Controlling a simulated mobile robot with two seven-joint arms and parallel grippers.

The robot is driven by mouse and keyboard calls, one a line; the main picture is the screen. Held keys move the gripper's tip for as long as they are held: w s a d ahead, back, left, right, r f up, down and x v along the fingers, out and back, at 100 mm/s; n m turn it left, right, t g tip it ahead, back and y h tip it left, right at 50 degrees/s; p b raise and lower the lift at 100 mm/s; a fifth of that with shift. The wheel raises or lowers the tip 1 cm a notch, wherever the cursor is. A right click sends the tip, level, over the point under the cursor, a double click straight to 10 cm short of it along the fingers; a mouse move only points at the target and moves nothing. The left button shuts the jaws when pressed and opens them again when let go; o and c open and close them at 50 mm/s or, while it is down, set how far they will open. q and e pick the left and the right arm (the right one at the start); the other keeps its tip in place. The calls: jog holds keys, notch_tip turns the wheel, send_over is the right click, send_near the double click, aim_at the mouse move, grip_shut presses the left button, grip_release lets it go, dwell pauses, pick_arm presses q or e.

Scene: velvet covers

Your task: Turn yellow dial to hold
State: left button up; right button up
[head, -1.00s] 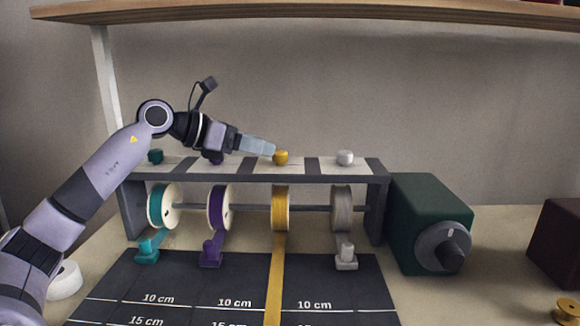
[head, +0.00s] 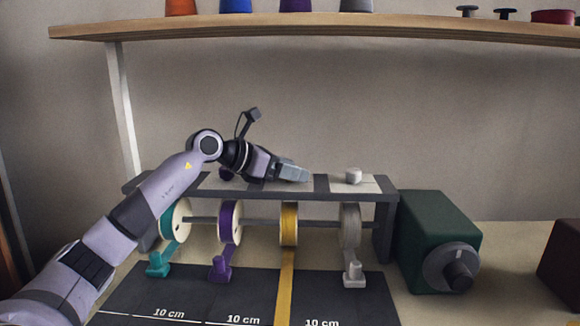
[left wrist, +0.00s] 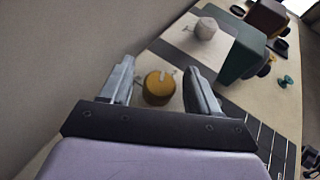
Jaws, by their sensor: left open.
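The yellow dial (left wrist: 159,88) shows in the left wrist view between the two open fingers of my left gripper (left wrist: 160,84). A gap shows on either side of it, and a small pale mark lies at its far edge. In the head view my left gripper (head: 296,174) is over the rack's top rail (head: 262,188), above the yellow ribbon spool (head: 289,224), and hides the yellow dial. The yellow ribbon (head: 284,290) runs from the spool down the dark mat. My right gripper is in neither view.
A white dial (head: 353,176) stands right of my gripper on the rail, and a purple dial (head: 226,174) is partly hidden behind my arm. A dark green box with a knob (head: 436,240) stands right of the rack. A wooden shelf (head: 400,36) with spools runs above.

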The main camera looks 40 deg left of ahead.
pick_arm(q)
jog(key=shift+w, duration=0.1)
jog(key=c, duration=1)
jog(key=shift+o, duration=0.2)
jog(key=shift+r+m+g+h+p, duration=0.1)
jog(key=shift+m+g+h+p, duration=0.8)
jog(key=shift+m+h+p, duration=0.55)
jog(key=shift+m+h, duration=0.35)
jog(key=shift+m+g+h+p, duration=0.35)
jog(key=shift+m+g+h, duration=0.05)
jog(key=shift+g, duration=0.1)
jog(key=o, duration=1)
jog(key=shift+c, duration=0.2)
